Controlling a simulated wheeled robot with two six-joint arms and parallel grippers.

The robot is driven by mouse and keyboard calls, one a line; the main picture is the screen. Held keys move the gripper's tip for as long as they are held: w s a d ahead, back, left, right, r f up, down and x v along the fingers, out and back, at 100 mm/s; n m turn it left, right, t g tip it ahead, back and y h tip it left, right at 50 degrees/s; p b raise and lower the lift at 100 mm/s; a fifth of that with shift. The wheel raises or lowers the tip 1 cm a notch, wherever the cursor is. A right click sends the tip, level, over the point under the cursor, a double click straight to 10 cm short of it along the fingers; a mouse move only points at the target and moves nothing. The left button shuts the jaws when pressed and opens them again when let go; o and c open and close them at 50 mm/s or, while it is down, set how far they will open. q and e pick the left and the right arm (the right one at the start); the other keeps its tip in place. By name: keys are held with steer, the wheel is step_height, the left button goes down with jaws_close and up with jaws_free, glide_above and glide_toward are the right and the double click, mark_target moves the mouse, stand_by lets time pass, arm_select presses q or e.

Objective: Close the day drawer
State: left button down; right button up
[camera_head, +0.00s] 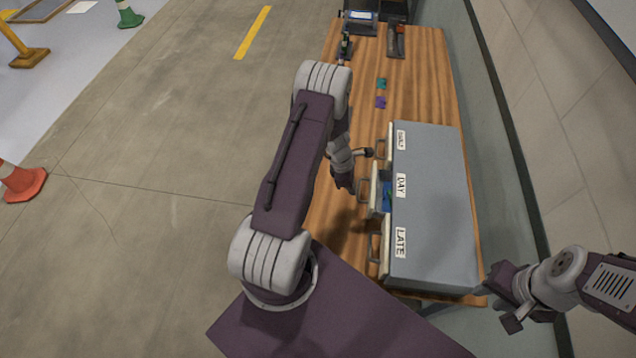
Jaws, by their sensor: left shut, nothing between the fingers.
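A grey drawer cabinet (440,200) stands on the wooden table, with three drawers facing left.
The LATE drawer (384,255) is nearer me and the top-labelled drawer (388,148) farther; both have handles. Small green (381,83) and purple (380,102) items lie on the table (425,85). Dark holders stand at its far end. A wall runs along the right.

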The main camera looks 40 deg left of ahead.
arm_select(q)
steer(key=d, duration=0.1)
steer(key=w+d, duration=0.1)
steer(key=d, duration=0.1)
steer(key=w+d, duration=0.1)
steer(key=shift+w+d+p, duration=0.25)
steer(key=shift+d+p, duration=0.1)
steer(key=shift+p, duration=0.05)
arm_select(e)
steer(key=shift+s+a+r, duration=0.25)
steer(key=shift+a+r, duration=0.15)
steer(key=shift+r, duration=0.2)
arm_select(q)
steer(key=shift+d, duration=0.1)
arm_select(e)
steer(key=shift+d, duration=0.1)
arm_select(q)
steer(key=shift+r, duration=0.1)
